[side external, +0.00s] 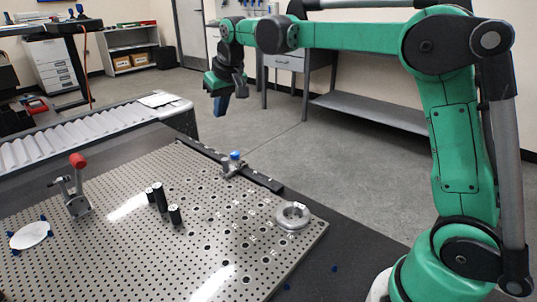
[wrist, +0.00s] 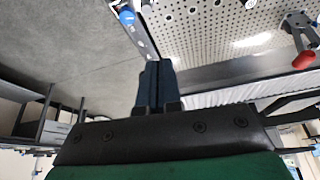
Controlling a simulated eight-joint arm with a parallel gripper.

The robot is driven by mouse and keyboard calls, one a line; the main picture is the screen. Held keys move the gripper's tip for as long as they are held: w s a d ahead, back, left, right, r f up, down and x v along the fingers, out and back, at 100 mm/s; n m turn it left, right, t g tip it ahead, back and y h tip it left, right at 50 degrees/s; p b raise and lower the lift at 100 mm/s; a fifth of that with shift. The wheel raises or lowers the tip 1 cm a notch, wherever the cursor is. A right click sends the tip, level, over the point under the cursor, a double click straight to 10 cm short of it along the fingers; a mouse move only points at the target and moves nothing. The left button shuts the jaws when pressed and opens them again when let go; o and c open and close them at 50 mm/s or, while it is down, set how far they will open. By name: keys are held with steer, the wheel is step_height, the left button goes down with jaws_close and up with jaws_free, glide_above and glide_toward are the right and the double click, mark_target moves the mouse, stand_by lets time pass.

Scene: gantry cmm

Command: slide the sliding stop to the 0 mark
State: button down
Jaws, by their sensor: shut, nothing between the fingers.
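The sliding stop (side external: 232,165) is a small grey metal block with a blue knob. It sits on a dark rail (side external: 263,181) along the far edge of the perforated plate. In the wrist view the stop (wrist: 127,15) shows at the top, partly cut off, with part of the rail (wrist: 140,37) beside it. My gripper (side external: 221,112) hangs in the air beyond the rail, up and left of the stop in the side view, apart from it. Its dark blue fingers (wrist: 156,72) are shut and empty. The 0 mark cannot be read in either view.
The perforated plate (side external: 130,235) carries a red-handled toggle clamp (side external: 76,190), several black posts (side external: 160,198), a metal ring (side external: 292,215) and a white disc (side external: 30,235). The air around my gripper is clear.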

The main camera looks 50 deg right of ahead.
steer(key=shift+m+g, duration=0.3)
steer(key=shift+g, duration=0.1)
steer(key=w+d+f, duration=0.1)
steer(key=w+f, duration=0.1)
steer(key=f, duration=0.2)
steer(key=w+d+f, duration=0.1)
steer(key=w+f, duration=0.2)
steer(key=f, duration=0.2)
steer(key=w+d+f, duration=0.1)
steer(key=w+f, duration=0.2)
steer(key=f, duration=0.1)
steer(key=shift+w+f, duration=0.15)
steer(key=shift+f, duration=0.15)
steer(key=shift+s+a, duration=0.2)
steer(key=shift+s, duration=0.75)
steer(key=shift+s+a, duration=0.2)
steer(key=shift+s, duration=0.75)
steer(key=shift+s, duration=0.15)
steer(key=s, duration=1)
steer(key=shift+s, duration=0.35)
